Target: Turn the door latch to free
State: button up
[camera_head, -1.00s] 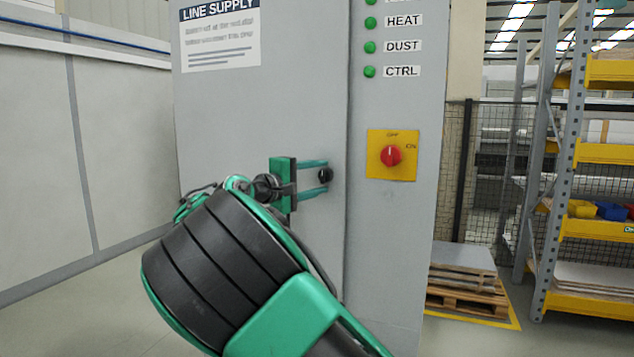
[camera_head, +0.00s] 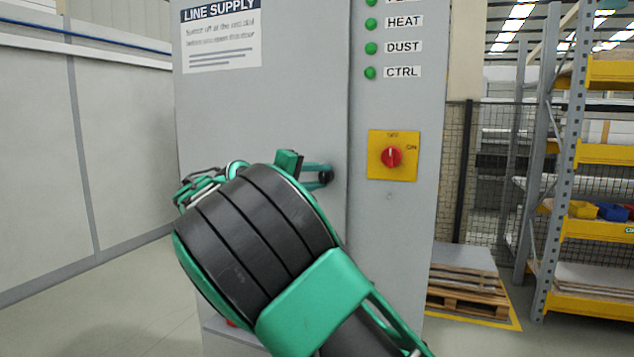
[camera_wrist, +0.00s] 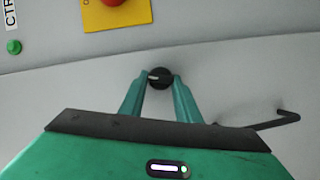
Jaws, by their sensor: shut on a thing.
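The door latch (camera_head: 326,176) is a small black round knob on the grey cabinet door, near the door's right edge. It also shows in the wrist view (camera_wrist: 160,77), with a pale mark across its face. My gripper (camera_head: 322,175) has its two green fingers on either side of the knob, shut on it; the fingers show again in the wrist view (camera_wrist: 159,82). In the head view my arm hides most of the gripper's body and part of the door.
A red rotary switch (camera_head: 391,156) on a yellow plate sits right of the latch, its pointer upright. Green lamps (camera_head: 370,73) are above it. A bent black rod (camera_wrist: 270,122) shows in the wrist view. Shelving (camera_head: 590,150) and a pallet (camera_head: 466,290) stand at the right.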

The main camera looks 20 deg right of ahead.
jog(key=m+y, duration=0.1)
jog(key=m, duration=0.1)
jog(key=m+y, duration=0.2)
jog(key=m, duration=0.1)
jog(key=shift+s+d+r+m, duration=0.1)
jog(key=shift+s+d+m, duration=0.1)
jog(key=shift+m, duration=0.1)
jog(key=shift+s+d+m+t+y, duration=0.15)
jog(key=shift+m+t+y, duration=0.25)
jog(key=shift+m+y, duration=0.65)
jog(key=shift+m+t+y, duration=0.5)
jog(key=shift+m+y, duration=0.15)
jog(key=shift+m, duration=0.7)
jog(key=o, duration=1)
jog(key=shift+o, duration=0.2)
jog(key=shift+d+r, duration=0.1)
jog(key=shift+r, duration=0.05)
jog(key=v, duration=1)
jog(key=shift+s+a, duration=0.2)
jog(key=shift+s, duration=0.05)
